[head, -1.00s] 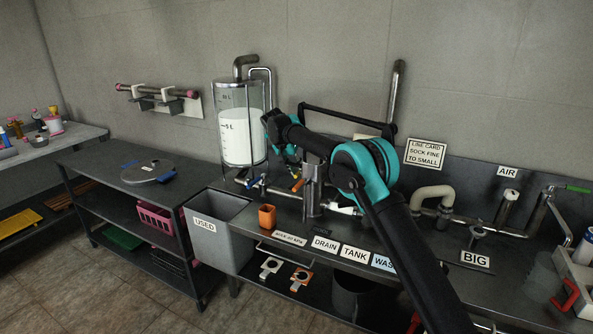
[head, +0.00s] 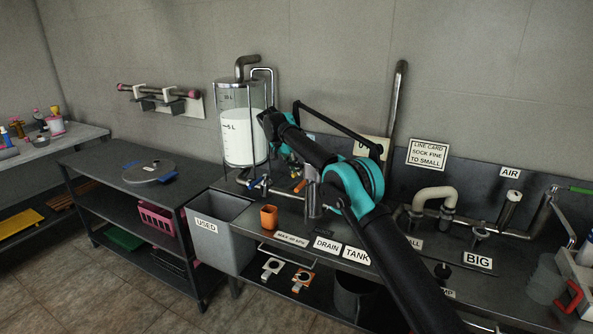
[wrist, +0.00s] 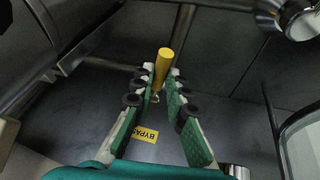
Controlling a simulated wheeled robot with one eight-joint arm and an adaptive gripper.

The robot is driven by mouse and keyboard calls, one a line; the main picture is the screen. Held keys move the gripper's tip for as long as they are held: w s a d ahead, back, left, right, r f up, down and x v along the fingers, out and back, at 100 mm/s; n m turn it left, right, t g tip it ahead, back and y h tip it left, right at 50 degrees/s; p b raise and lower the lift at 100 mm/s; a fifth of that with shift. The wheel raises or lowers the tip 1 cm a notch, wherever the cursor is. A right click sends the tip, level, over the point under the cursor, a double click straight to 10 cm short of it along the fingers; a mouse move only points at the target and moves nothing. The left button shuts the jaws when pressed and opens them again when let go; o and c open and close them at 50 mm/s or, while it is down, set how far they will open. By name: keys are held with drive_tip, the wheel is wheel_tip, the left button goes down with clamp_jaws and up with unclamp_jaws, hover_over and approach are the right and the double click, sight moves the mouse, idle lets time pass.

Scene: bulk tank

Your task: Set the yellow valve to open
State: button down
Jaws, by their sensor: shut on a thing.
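The yellow valve's handle (wrist: 163,63) shows in the wrist view as a yellow bar standing out between my fingers. My gripper (wrist: 159,76) has one finger on each side of the handle and is shut on it. A small metal fitting shows below the handle. In the head view my gripper (head: 286,152) is just right of the clear tank, and the yellow handle cannot be made out there. A yellow label (wrist: 146,135), reading "BYPAS" as far as it shows, lies below the handle.
The clear tank (head: 240,150) with white liquid stands left of my gripper. A blue handle (head: 252,183) and an orange handle (head: 299,186) are on nearby pipes. An orange cup (head: 269,217) and the grey USED bin (head: 215,235) are in front. Metal pipes (wrist: 240,5) cross above the fingers.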

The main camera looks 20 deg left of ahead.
drive_tip(key=shift+w+a+m, duration=0.15)
drive_tip(key=shift+a+m, duration=0.05)
drive_tip(key=shift+m, duration=0.1)
drive_tip(key=c, duration=1.5)
unclamp_jaws()
